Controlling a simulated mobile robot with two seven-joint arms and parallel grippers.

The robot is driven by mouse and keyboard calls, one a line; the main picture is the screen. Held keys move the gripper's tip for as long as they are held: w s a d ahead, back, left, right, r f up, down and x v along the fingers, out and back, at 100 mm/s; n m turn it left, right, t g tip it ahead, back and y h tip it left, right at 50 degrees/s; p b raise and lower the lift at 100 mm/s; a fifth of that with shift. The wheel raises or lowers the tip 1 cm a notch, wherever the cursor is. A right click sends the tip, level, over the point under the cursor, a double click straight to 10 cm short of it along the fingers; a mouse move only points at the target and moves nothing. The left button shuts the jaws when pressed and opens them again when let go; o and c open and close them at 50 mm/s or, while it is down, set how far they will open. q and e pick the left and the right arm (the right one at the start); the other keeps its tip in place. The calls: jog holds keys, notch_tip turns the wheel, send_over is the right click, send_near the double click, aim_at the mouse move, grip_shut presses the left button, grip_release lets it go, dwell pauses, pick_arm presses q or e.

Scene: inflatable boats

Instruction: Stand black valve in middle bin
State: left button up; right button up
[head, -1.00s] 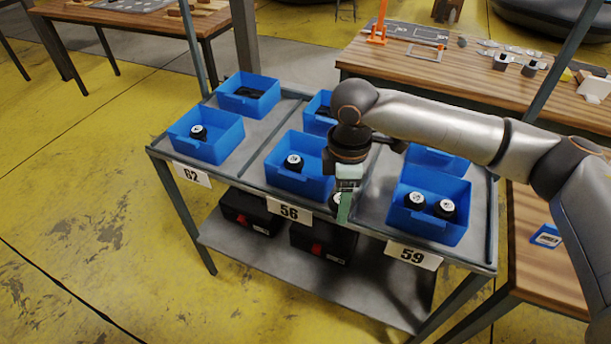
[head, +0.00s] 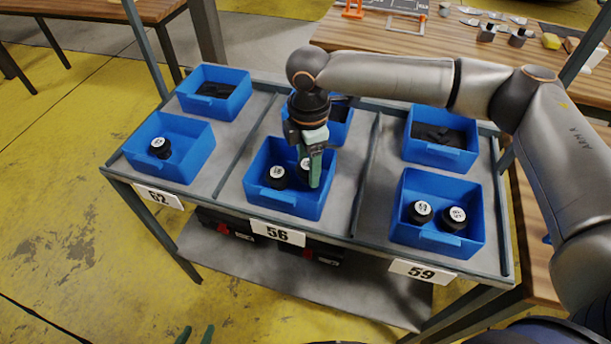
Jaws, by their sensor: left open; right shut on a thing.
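The middle bin (head: 258,194) is the blue front bin above the label 56. A black valve with a white top (head: 277,176) stands in its left part. My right gripper (head: 312,172) reaches down into this bin and is shut on a second black valve (head: 304,168), which is partly hidden by the green fingers. The held valve looks upright beside the first one; I cannot tell whether it touches the bin floor. My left gripper (head: 196,336) shows only its green fingertips at the bottom edge, apart and empty, away from the rack.
The left front bin (head: 190,165) holds one valve, and the right front bin (head: 466,191) holds two. Blue bins with dark contents stand behind. Low dividers and bin walls surround the middle bin. Black cases lie on the lower shelf, and a wooden table (head: 400,50) stands behind.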

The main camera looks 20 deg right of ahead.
aim_at(308, 164)
notch_tip(308, 164, down, 4)
jog(key=shift+r, duration=0.1)
pick_arm(q)
jog(key=shift+w+d+r, duration=0.1)
jog(key=shift+w+d, duration=0.1)
jog(key=shift+w, duration=0.1)
pick_arm(e)
jog(key=shift+f, duration=0.2)
jog(key=o, duration=1.1)
jog(key=shift+w, duration=0.1)
notch_tip(308, 164, up, 12)
jog(key=shift+r+p, duration=0.1)
jog(key=shift+p, duration=0.25)
pick_arm(q)
jog(key=shift+a+r, duration=0.3)
jog(key=shift+r, duration=0.05)
jog(key=shift+s, duration=0.2)
